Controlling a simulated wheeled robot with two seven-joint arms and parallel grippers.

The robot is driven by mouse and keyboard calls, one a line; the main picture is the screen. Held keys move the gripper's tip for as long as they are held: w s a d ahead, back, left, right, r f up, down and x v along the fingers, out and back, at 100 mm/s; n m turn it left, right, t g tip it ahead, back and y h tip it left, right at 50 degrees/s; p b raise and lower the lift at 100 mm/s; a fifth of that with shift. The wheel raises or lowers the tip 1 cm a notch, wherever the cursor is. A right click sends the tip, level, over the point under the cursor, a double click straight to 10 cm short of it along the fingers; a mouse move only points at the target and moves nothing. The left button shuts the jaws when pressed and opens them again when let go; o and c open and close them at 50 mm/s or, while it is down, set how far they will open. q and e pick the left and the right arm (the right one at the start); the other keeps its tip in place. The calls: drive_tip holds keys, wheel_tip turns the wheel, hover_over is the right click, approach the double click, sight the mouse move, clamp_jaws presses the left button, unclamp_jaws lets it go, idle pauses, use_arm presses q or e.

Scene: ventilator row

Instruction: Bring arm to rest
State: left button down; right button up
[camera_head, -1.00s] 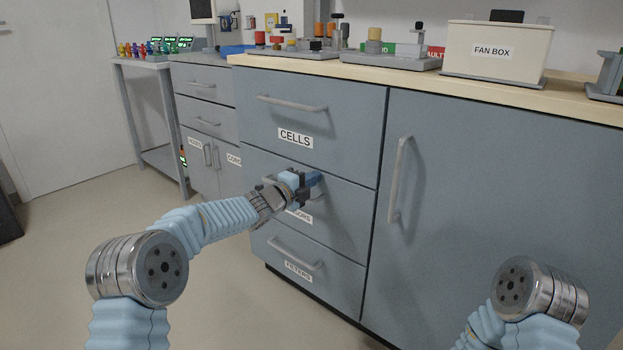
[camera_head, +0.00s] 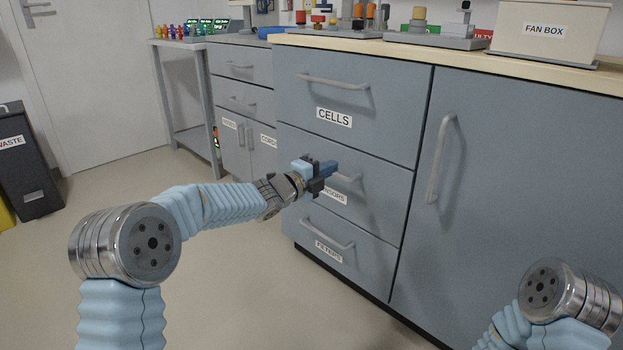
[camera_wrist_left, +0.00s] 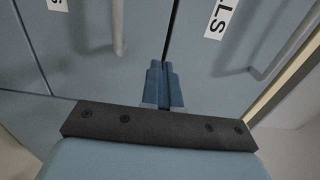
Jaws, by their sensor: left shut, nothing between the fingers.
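My left gripper (camera_head: 327,168) is shut and empty, its blue fingers together in front of the middle drawer (camera_head: 375,195), whose label is partly covered by my gripper. In the left wrist view the closed fingertips (camera_wrist_left: 163,85) point at the drawer fronts close to a seam between them. I cannot tell whether the fingertips touch the drawer handle (camera_head: 348,178), which is partly hidden behind them. My left arm reaches forward and to the right from the lower left. Part of my right arm shows at the lower right; its gripper is out of view.
The CELLS drawer (camera_head: 350,95) and FILTERS drawer (camera_head: 335,243) are closed above and below. A cabinet door (camera_head: 510,190) stands right. The worktop holds a fan box (camera_head: 548,30) and several devices. A waste bin (camera_head: 25,165) stands far left. The floor at left is clear.

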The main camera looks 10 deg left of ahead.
use_arm(q)
drive_tip(key=s+a+f+n+g+y, duration=0.2)
drive_tip(key=s+f+n, duration=0.45)
drive_tip(key=f, duration=0.55)
drive_tip(key=s+a+f+n+g+y, duration=0.25)
drive_tip(key=s+f+n, duration=0.4)
drive_tip(key=f, duration=0.55)
drive_tip(key=s+a+f+n+g+y, duration=0.2)
drive_tip(key=s+f+n, duration=0.4)
drive_tip(key=f, duration=0.6)
drive_tip(key=s+f+n+g, duration=0.3)
drive_tip(key=s+f+n, duration=0.15)
drive_tip(key=s, duration=0.55)
drive_tip(key=s+f+n+g, duration=0.3)
drive_tip(key=s+f, duration=0.2)
drive_tip(key=s, duration=0.6)
wheel_tip(320, 180, up, 15)
drive_tip(key=s+p, duration=0.2)
drive_tip(key=p, duration=1.4)
drive_tip(key=shift+s+r+n+g, duration=0.2)
drive_tip(key=shift+s+n+g, duration=0.2)
drive_tip(key=shift+n+g, duration=0.05)
